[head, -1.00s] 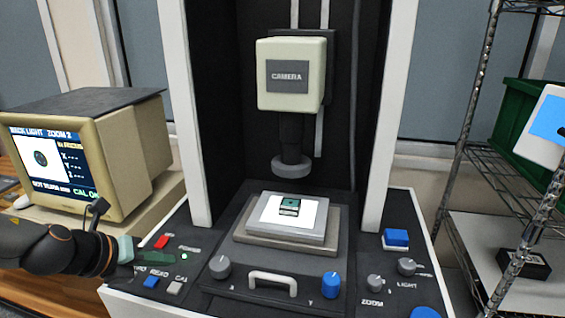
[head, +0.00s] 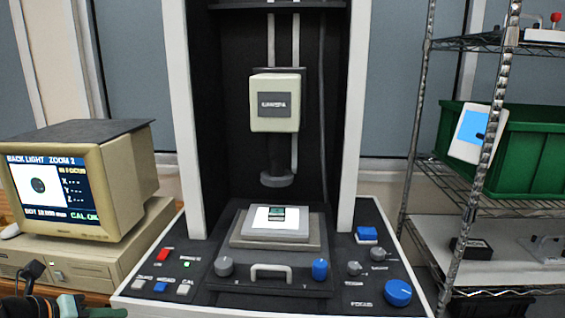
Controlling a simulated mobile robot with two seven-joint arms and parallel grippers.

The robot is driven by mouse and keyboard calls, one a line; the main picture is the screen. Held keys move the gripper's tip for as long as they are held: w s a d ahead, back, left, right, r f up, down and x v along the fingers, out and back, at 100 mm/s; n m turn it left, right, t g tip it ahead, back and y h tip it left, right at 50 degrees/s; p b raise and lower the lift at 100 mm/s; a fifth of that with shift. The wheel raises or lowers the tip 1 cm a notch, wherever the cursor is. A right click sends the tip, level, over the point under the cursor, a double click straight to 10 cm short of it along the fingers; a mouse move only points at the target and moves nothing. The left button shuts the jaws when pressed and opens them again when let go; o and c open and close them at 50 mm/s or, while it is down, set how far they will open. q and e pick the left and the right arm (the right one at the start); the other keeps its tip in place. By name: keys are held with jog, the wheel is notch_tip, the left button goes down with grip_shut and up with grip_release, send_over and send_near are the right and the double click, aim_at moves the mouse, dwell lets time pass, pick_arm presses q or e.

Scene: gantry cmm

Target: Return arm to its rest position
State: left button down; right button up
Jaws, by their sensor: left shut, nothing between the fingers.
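My left arm shows only at the bottom left corner of the head view, low beside the panel's front edge. Its gripper (head: 98,312) is shut and empty, partly cut off by the frame's lower edge, and touches no button that I can see. The measuring machine's control panel (head: 225,297) lies to its right, with a red button (head: 163,255), a blue button (head: 160,287) and grey buttons on the left side. My right arm and gripper are not in view.
A beige monitor (head: 125,178) stands on a beige unit at the left. The camera head (head: 275,92) hangs above a stage (head: 240,240) with a small dark green part (head: 277,213). A wire rack (head: 418,120) with a green bin (head: 535,150) stands at the right.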

pick_arm(q)
jog(key=s+a+f+n+t+y+p, duration=0.1)
jog(key=s+f+n, duration=0.3)
jog(key=f+n, duration=0.45)
jog(key=s+a+f+n+t+p, duration=0.1)
jog(key=s+f+n, duration=0.3)
jog(key=f+n, duration=0.45)
jog(key=s+d+f+n, duration=0.5)
jog(key=d, duration=0.3)
jog(key=s+d+f+n+g, duration=0.1)
jog(key=s+d+f+n, duration=0.3)
jog(key=d+f+n, duration=0.2)
jog(key=shift+s+d+p, duration=0.35)
jog(key=shift+d+p, duration=0.1)
jog(key=shift+d, duration=0.65)
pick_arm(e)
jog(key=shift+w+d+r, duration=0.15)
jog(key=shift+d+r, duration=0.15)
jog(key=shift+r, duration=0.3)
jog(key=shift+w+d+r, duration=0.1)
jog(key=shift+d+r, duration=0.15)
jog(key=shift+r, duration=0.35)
